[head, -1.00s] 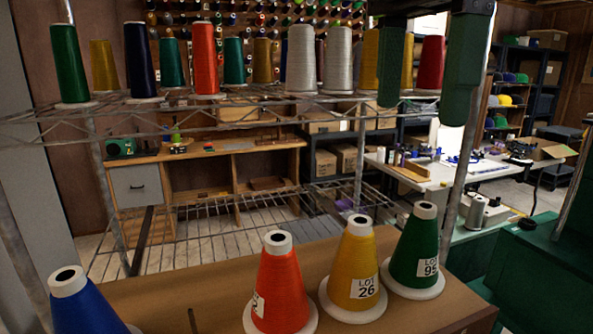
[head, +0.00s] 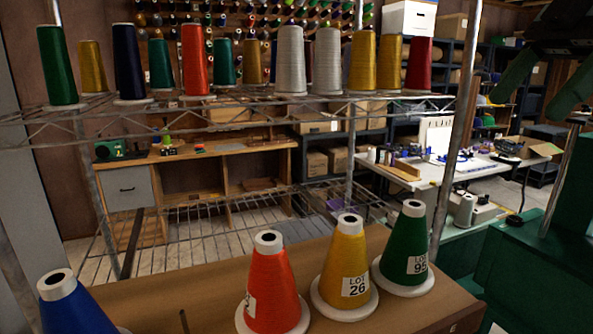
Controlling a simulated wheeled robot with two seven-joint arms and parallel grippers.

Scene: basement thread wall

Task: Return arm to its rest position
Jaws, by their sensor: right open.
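My right gripper (head: 527,105) is in the upper right of the head view. Its dark green fingers are spread apart and tilt down to the left, with nothing between them. It is right of the shelf post, clear of the cones. On the brown board in front stand a blue cone (head: 75,310), an orange cone (head: 270,292), a yellow cone (head: 344,262) labelled LOT 26 and a green cone (head: 407,242) labelled 95. All are upright. My left gripper is not in view.
A wire shelf (head: 230,112) behind the board holds a row of several thread cones. Its metal post (head: 461,130) stands left of my right gripper. A white table (head: 440,174) with equipment is beyond. The brown board (head: 200,290) has bare room between the blue and orange cones.

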